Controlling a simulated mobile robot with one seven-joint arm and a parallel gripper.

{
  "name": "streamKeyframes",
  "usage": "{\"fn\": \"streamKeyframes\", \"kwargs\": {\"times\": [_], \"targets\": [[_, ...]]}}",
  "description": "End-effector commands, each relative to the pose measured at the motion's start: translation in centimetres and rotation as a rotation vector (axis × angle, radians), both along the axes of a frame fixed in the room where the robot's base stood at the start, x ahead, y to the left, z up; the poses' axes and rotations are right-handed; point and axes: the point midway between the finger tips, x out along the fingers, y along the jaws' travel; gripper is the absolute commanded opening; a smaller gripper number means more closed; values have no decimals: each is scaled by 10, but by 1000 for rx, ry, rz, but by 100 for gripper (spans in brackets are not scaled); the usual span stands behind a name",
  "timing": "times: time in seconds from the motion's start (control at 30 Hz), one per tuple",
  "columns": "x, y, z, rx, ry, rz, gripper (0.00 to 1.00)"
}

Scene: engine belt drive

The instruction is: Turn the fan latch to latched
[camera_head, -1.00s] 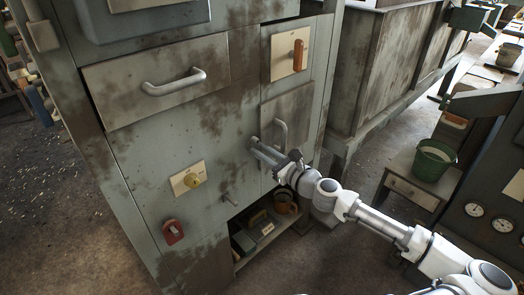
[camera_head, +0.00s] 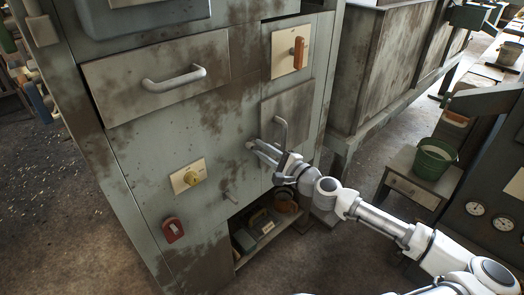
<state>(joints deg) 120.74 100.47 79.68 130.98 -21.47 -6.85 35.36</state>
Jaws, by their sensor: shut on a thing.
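My gripper (camera_head: 254,147) is at the grey cabinet front, just left of the small door with the upright curved handle. Its two fingers point left and are shut on a small part there, which I take to be the fan latch. The fingers hide nearly all of it, so its colour and the way it points cannot be told. No marking for latched is readable.
The door handle (camera_head: 281,132) is close above my gripper. An open shelf (camera_head: 240,262) is below.

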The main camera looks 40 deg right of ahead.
Motion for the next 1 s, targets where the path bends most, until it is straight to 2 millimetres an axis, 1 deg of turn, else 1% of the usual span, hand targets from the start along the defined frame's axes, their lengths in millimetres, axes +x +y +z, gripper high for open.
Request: {"fn": "streamKeyframes", "kwargs": {"times": [0.2,0.5,0.7,1.0], "targets": [[0,0,-2,-195,-14,0,0],[0,0,-2,-397,-30,0,0],[0,0,-2,-474,-36,0,0],[0,0,-1,-512,-39,0,0]]}}
